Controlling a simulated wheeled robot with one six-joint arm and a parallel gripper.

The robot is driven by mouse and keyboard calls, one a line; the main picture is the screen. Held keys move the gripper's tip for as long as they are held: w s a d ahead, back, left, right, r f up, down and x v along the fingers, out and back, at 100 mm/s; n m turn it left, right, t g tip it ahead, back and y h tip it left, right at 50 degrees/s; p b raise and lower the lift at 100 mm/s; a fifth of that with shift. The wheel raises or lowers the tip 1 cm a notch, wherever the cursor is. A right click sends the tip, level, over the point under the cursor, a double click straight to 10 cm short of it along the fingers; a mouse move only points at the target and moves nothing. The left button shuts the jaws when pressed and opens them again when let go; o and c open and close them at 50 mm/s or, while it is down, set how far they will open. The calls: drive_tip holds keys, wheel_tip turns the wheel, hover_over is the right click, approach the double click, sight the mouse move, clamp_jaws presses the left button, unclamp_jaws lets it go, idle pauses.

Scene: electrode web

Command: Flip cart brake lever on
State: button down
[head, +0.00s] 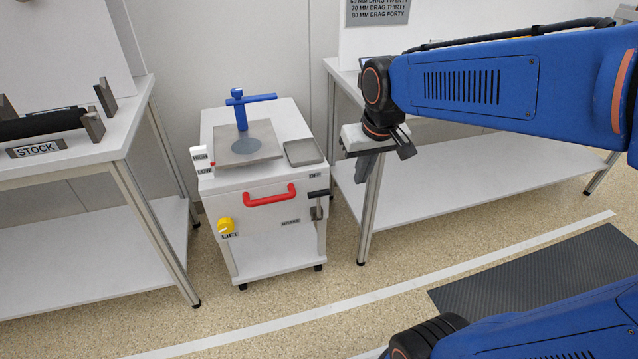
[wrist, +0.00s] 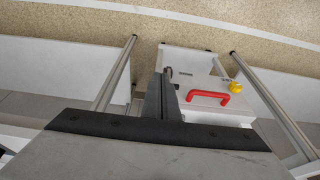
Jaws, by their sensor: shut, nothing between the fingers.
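The white cart (head: 265,245) stands between two tables, with a black brake lever (head: 318,194) on the right edge of its front. The lever's handle lies roughly level, below a small label that seems to read OFF. A BRAKE label sits left of the lever's bracket. My gripper (head: 364,172) is shut and empty. It points down, right of the cart and above the lever's height in the picture, apart from it. In the wrist view my shut fingers (wrist: 168,96) stand before the cart (wrist: 200,62); the lever is mostly hidden behind them.
The cart carries a red handle (head: 270,196), a yellow LIFT knob (head: 226,226), a blue fixture (head: 241,108) and a grey tray (head: 303,152). The right table (head: 440,196) stands close behind my gripper. The left table (head: 70,158) holds the STOCK stand.

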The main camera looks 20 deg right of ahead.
drive_tip(key=w+a+f+g, duration=0.1)
drive_tip(key=w+a+f, duration=0.15)
drive_tip(key=w, duration=0.75)
approach(319, 183)
drive_tip(key=shift+s+a+r+g, duration=0.2)
drive_tip(key=shift+s+r, duration=0.1)
drive_tip(key=shift+r, duration=0.2)
drive_tip(key=shift+s+a+r+g, duration=0.1)
drive_tip(key=shift+s+r+g, duration=0.15)
drive_tip(key=shift+r, duration=0.2)
drive_tip(key=shift+f, duration=0.1)
drive_tip(key=f, duration=0.3)
drive_tip(key=w+f, duration=0.1)
drive_tip(key=f, duration=0.5)
drive_tip(key=shift+w+f, duration=0.2)
drive_tip(key=shift+f, duration=0.15)
